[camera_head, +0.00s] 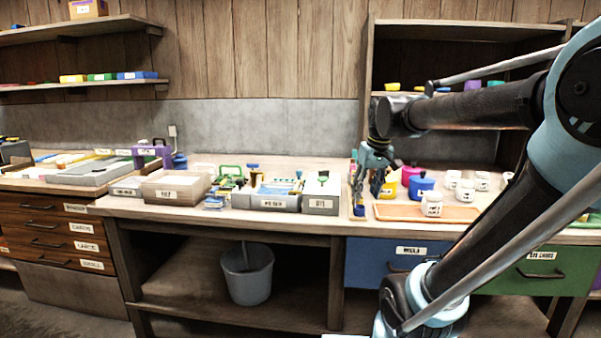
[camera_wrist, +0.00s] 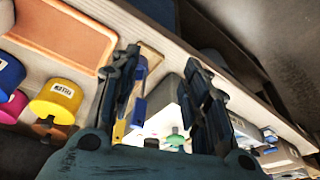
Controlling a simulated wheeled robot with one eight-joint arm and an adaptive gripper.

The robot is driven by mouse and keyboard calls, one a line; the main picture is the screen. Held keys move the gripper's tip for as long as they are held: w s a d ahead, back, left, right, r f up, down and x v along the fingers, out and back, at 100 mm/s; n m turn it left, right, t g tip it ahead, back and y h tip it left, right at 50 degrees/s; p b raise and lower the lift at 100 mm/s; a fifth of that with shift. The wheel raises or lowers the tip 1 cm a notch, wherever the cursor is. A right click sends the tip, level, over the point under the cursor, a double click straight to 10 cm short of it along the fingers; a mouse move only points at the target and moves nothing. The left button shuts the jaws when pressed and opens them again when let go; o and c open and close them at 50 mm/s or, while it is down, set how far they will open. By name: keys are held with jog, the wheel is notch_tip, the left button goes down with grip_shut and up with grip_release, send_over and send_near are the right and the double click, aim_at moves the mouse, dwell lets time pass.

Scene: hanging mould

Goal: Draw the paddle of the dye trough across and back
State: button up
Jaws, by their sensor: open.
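My gripper (camera_head: 372,182) is open, above the worktop between a small tool board and the dye pots. In the wrist view my gripper's fingers (camera_wrist: 165,75) are spread with nothing held between them. Left of it in the head view stands a grey-sided trough with a white top (camera_head: 320,203), its label seeming to read DYE, with a small green handle (camera_head: 322,177) on top. In the wrist view the green handle (camera_wrist: 175,138) shows low between the fingers, apart from them. Whether this handle is the paddle's is too small to tell.
A grey bath tray (camera_head: 267,203) and a beige box (camera_head: 173,196) stand further left. Blue and yellow-handled tools (camera_wrist: 138,105) lie between the fingers' lines of sight. An orange tray (camera_head: 405,212) and several pots, one blue (camera_head: 422,188), stand right. A bucket (camera_head: 247,274) sits below.

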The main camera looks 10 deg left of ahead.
jog(key=w+a+r+n+y, duration=0.1)
jog(key=w+a+r+n, duration=0.1)
jog(key=w+a+r, duration=0.7)
jog(key=n, duration=0.3)
send_near(300, 171)
jog(key=shift+y, duration=0.4)
jog(key=x, duration=0.9)
jog(key=shift+w+d+f, duration=0.15)
jog(key=shift+w+f, duration=0.05)
jog(key=shift+w, duration=0.15)
jog(key=shift+c, duration=0.4)
grip_shut()
